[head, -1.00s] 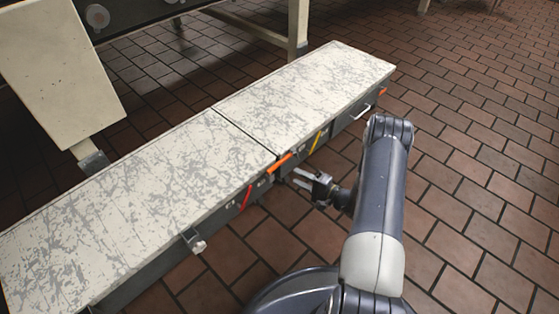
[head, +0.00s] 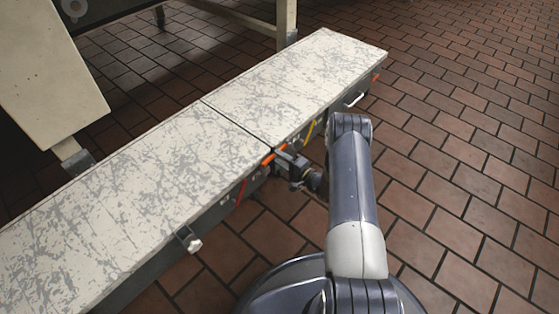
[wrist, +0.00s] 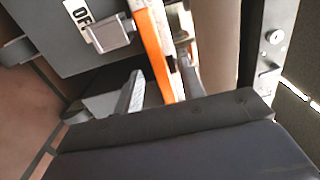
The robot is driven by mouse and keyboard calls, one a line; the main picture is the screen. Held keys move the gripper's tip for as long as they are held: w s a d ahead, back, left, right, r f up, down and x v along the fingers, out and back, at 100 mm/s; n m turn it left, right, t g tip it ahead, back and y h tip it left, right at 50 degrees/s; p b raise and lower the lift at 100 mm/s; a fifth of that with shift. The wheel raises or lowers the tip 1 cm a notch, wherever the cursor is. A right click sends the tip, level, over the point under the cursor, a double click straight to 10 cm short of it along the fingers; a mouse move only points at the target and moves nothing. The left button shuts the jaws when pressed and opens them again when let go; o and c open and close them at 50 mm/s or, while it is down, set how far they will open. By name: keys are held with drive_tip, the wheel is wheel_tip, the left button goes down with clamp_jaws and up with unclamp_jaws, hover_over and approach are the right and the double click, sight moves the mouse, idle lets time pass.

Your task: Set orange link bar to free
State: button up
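The orange link bar (head: 268,159) is on the front side of the long bench, by the seam between its two top panels. My gripper (head: 284,157) is at the bar and hides part of it in the head view. In the wrist view the orange bar (wrist: 153,48) runs down between the two fingers of my gripper (wrist: 162,88). The fingers look apart, with a gap between the left finger and the bar. Whether the right finger touches the bar is unclear. A label reading "OF", partly cut off, and a grey block (wrist: 110,33) are left of the bar.
The bench (head: 150,165) has a worn, pale top. A red strip (head: 241,190), a yellow strip (head: 308,132), a silver handle (head: 355,99) and a knob (head: 192,243) are on its front side. The tiled floor (head: 450,170) to the right is clear.

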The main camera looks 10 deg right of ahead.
drive_tip(key=shift+w+a, duration=0.3)
drive_tip(key=shift+w, duration=0.05)
clamp_jaws()
idle(0.5)
